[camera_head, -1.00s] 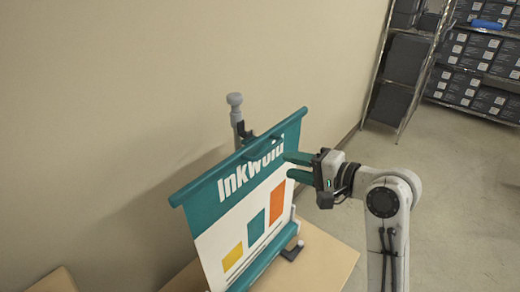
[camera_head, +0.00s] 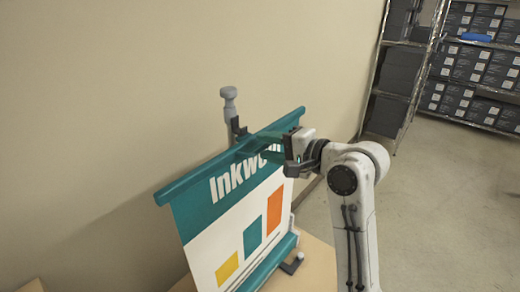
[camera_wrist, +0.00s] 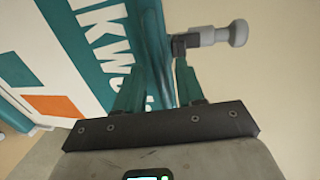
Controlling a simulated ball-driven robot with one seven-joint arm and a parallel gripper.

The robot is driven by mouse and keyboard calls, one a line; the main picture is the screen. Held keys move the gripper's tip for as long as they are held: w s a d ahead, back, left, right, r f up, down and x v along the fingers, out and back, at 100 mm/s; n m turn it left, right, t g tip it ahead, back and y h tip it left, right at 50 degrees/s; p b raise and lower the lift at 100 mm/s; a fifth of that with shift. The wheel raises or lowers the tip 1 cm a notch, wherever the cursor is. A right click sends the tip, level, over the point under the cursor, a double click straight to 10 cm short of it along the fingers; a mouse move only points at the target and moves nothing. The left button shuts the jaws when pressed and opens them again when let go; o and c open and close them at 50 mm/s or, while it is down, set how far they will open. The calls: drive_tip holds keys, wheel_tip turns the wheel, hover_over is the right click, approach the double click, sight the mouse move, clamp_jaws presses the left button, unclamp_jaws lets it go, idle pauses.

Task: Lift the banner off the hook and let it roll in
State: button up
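The banner (camera_head: 232,215), white with a teal top band, "Inkwoid"-like lettering and coloured bars, is drawn up from its teal base roller (camera_head: 268,262). Its teal top bar (camera_head: 185,186) stands at the dark hook (camera_head: 236,127) on the grey post (camera_head: 229,105); the exact contact is hidden. In the wrist view, the hook (camera_wrist: 180,44) and knobbed post (camera_wrist: 225,35) lie just beyond my fingertips. My gripper (camera_head: 253,145) is at the top bar near the hook. Its teal fingers, apart in the wrist view (camera_wrist: 156,78), straddle the bar; I see no clear grip.
The base stands on a light wooden table (camera_head: 318,262) against the beige wall (camera_head: 100,100). A dark foot with a pale knob (camera_head: 292,265) sticks out from the base. Metal shelving with dark boxes (camera_head: 470,60) stands back right. The floor on the right is clear.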

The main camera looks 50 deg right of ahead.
drive_tip(key=shift+x, duration=1.5)
drive_tip(key=shift+r, duration=0.1)
clamp_jaws()
